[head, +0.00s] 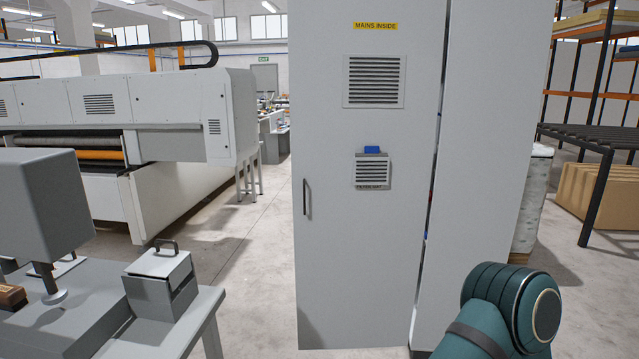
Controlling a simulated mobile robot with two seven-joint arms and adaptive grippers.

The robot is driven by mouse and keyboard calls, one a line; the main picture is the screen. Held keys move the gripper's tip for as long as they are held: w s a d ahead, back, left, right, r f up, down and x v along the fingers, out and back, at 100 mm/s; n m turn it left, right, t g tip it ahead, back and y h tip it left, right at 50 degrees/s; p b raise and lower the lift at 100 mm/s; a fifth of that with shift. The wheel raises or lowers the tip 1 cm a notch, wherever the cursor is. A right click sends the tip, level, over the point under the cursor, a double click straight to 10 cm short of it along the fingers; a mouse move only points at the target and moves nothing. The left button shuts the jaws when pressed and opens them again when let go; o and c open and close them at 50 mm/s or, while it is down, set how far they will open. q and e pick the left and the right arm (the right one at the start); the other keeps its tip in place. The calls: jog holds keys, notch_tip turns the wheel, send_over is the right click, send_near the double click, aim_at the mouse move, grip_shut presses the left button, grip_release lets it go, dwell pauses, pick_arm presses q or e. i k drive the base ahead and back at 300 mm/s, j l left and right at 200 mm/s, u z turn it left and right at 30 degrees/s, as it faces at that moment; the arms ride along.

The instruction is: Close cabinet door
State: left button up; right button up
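The light grey cabinet door (350,230) fills the middle of the head view. It has a vertical handle (307,197) near its left edge, a yellow "MAINS INSIDE" label (375,26) and two vents. A narrow dark gap with small coloured bits inside runs down its right edge, between the door and the grey cabinet body (480,150). The door appears to stand open, but its angle is hard to judge. Most of the cabinet's inside is hidden. A teal link of my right arm shows at the lower right. Neither gripper is in view.
A grey bench (155,335) with a small lidded metal box (160,285) stands at the lower left. A long quilting machine (120,105) is behind it. Clear floor (250,250) lies left of the door. Shelving (600,130) stands at the right.

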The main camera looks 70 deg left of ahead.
aim_at(361, 73)
jog(key=u, duration=2.15)
jog(key=i+l+u, duration=0.1)
jog(key=i, duration=0.4)
jog(key=i+l+u, duration=0.15)
jog(key=i, duration=0.35)
jog(key=l, duration=0.1)
